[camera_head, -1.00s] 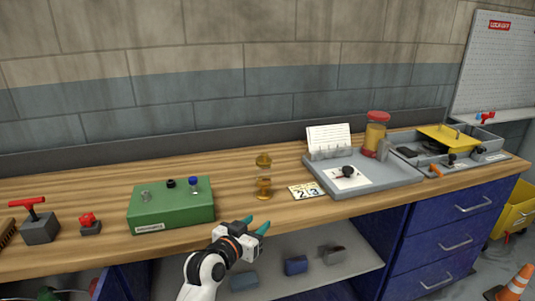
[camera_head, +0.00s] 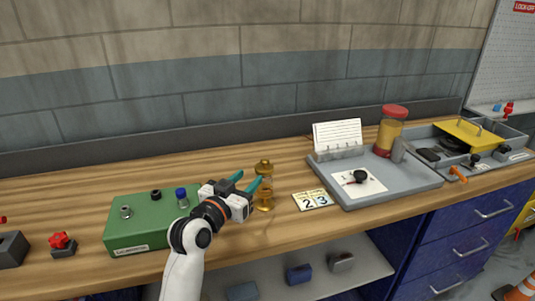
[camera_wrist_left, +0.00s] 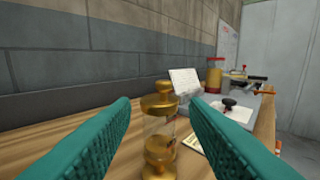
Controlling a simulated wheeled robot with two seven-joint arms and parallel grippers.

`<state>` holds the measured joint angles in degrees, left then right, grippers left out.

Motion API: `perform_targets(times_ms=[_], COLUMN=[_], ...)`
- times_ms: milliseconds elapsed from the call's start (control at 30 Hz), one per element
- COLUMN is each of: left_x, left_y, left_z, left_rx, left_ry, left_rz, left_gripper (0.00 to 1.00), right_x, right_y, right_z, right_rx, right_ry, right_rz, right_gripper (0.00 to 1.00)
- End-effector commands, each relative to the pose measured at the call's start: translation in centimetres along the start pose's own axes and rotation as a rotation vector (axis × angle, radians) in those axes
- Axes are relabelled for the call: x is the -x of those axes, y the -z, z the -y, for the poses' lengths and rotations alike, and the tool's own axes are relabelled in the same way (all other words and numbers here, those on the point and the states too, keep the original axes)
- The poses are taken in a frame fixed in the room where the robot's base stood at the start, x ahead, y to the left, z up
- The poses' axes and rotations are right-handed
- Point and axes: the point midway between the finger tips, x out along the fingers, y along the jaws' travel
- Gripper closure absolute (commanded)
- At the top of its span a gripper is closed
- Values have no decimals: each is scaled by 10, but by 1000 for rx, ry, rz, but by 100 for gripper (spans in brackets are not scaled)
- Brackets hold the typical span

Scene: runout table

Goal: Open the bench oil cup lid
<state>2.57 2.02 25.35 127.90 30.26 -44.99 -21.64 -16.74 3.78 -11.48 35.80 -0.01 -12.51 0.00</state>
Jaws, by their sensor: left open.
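The bench oil cup (camera_head: 264,200) stands upright on the wooden bench, with a brass base, a clear body and a brass lid (camera_head: 264,167) with a small knob on top. The lid appears to sit on the cup. In the left wrist view the cup's clear body (camera_wrist_left: 160,128) and lid (camera_wrist_left: 159,100) show between and beyond the fingers. My left gripper (camera_head: 249,181) is open, with teal fingers pointing toward the cup; its fingertips are near the upper part of the cup. I cannot tell whether a finger touches it. My right gripper is not in view.
A green box (camera_head: 150,222) with several fittings is left of the cup, beside my left arm. A number card (camera_head: 312,200) lies close to the right. A grey tray (camera_head: 420,183) with a red-lidded jar (camera_head: 390,130) stands farther right. The wall is behind.

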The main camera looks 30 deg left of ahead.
Motion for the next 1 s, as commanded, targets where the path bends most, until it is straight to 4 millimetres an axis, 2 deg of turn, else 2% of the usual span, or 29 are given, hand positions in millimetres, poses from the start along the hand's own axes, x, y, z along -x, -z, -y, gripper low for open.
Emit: perform_targets(times_ms=[300, 500, 700, 1000], left_x=[-59, -94, -110, -113], left_y=[-2, -1, -1, 0], left_z=[1, 0, 1, 0], left_rx=[3, 2, 1, 0], left_ry=[1, 0, 1, 0], left_rz=[1, 0, 0, -1], left_gripper=[59, 59, 59, 59], right_x=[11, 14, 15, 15], right_y=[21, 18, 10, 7], right_z=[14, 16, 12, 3], right_rx=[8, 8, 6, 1], right_ry=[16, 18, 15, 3], right_rz=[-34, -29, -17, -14], right_gripper=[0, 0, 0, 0])
